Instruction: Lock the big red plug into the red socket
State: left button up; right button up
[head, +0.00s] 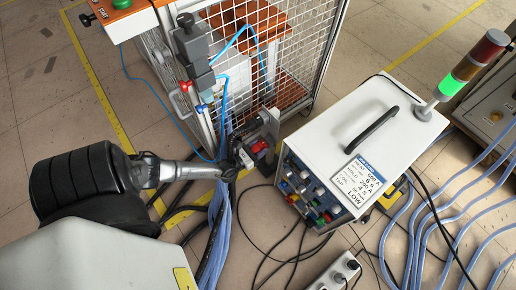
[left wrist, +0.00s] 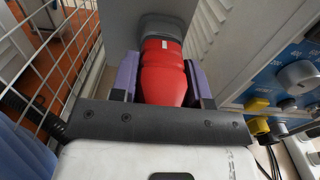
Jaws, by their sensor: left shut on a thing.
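The big red plug (left wrist: 164,72) sits between the two purple fingers of my left gripper (left wrist: 162,80) in the left wrist view. The gripper is shut on it. Its far end meets a grey round part (left wrist: 162,28) in front of a grey plate (left wrist: 196,22). I cannot tell whether it is seated or locked there. In the head view my left gripper (head: 246,158) is beside the mesh cage's lower right corner, with a bit of red (head: 259,146) at its tip. No separate red socket face is visible. My right gripper is not in view.
A white heater unit (head: 350,140) with knobs and coloured connectors on its front stands just right of the gripper. The wire mesh cage (head: 262,50) is behind it. Blue cables (head: 222,225) hang near my left wrist. A white power strip (head: 335,272) lies on the floor.

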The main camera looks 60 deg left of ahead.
pick_arm(q)
jog(key=shift+w, duration=0.3)
jog(key=o, duration=1.3)
jog(key=shift+s, duration=0.1)
jog(key=shift+s+r, duration=0.1)
jog(key=shift+s, duration=0.15)
jog(key=s+p, duration=0.1)
jog(key=s, duration=0.3)
jog(key=s+d+p, duration=0.1)
jog(key=s+p, duration=0.1)
jog(key=s, duration=0.3)
jog(key=s+d+p, duration=0.1)
jog(key=s, duration=0.3)
jog(key=shift+s+p, duration=0.15)
jog(key=shift+p, duration=0.15)
